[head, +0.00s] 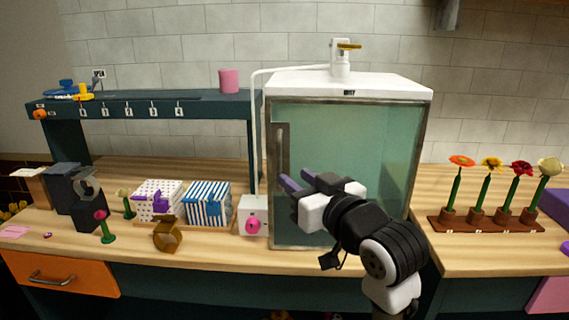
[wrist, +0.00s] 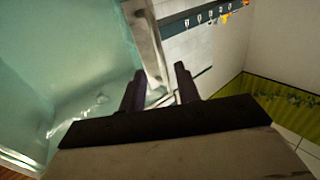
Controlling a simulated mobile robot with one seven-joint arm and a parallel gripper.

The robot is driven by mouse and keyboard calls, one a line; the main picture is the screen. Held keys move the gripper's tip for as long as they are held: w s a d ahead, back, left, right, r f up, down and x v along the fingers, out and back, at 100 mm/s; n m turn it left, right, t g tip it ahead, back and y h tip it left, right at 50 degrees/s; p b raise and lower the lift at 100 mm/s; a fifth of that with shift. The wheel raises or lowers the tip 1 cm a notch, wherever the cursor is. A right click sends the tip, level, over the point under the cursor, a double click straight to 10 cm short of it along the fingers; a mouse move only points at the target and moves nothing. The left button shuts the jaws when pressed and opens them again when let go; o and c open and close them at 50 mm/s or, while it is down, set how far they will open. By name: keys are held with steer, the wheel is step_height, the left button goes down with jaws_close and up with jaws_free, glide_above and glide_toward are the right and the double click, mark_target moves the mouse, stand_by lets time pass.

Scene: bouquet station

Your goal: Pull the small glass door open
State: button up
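The glass door (head: 350,150) is the greenish front pane of a white-topped cabinet, in a grey-brown frame, and looks shut. Its upright handle (head: 283,148) is on the left side. My gripper (head: 289,180) is in front of the pane, pointing left, with its purple fingers near the handle's lower end. In the wrist view, the greenish glass (wrist: 60,70) fills the left. A pale bar (wrist: 146,42), the door's edge or handle, runs down toward the gap between my fingers (wrist: 159,85). The fingers stand apart. I cannot tell whether they touch the bar.
A white box with a pink knob (head: 253,224) stands left of the cabinet, with striped and dotted boxes (head: 208,204) beyond. A rack of flowers (head: 485,222) stands right. A brass-handled valve (head: 341,58) is on top. The bench front before the door is narrow.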

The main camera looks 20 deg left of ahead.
mark_target(281, 167)
steer(key=p+x, duration=0.1)
steer(key=x, duration=0.5)
steer(key=shift+c, duration=0.2)
jaws_close()
